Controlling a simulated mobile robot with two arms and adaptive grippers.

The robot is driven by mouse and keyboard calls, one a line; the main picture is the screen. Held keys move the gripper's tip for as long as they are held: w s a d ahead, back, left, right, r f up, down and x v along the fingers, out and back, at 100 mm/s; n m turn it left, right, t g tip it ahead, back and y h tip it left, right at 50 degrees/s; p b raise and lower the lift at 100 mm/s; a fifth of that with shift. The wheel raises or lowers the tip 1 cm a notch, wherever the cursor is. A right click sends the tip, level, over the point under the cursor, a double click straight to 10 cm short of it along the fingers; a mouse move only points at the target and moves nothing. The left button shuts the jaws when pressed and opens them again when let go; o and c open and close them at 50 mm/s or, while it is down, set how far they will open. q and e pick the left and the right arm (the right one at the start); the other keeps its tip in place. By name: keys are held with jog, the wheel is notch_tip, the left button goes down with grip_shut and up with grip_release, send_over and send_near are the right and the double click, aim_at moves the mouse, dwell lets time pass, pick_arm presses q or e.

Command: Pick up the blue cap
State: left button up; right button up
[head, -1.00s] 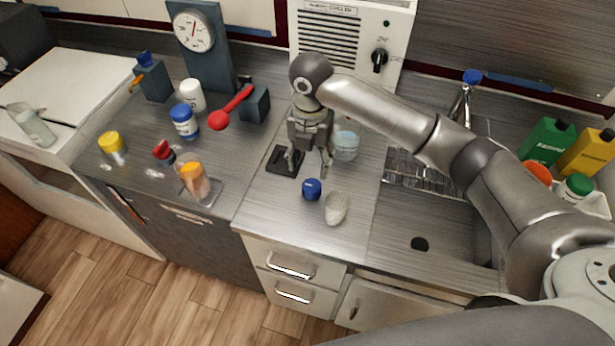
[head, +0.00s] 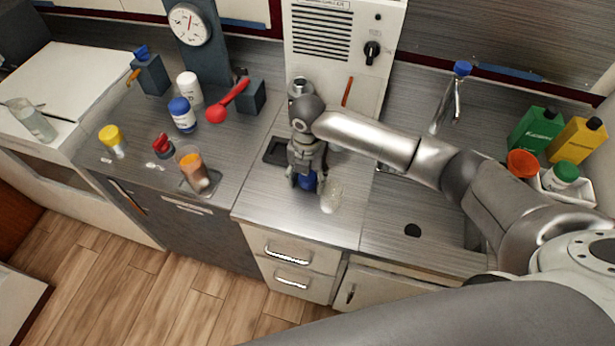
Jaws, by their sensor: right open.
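The blue cap (head: 307,182) sits on the grey countertop in front of the white-fronted unit. My right gripper (head: 306,185) is directly over it, pointing down, with its fingers open on either side of the cap. The gripper hides the cap's upper part, and I cannot tell whether the fingers touch it. My left gripper is not in view.
A clear beaker (head: 331,196) stands just right of the cap, close to my gripper. A dark square plate (head: 277,151) lies behind it to the left. The sink (head: 425,215) is at the right.

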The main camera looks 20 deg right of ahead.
jog(key=c, duration=0.7)
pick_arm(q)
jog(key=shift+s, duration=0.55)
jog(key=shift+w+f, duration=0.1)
pick_arm(e)
jog(key=shift+r, duration=0.15)
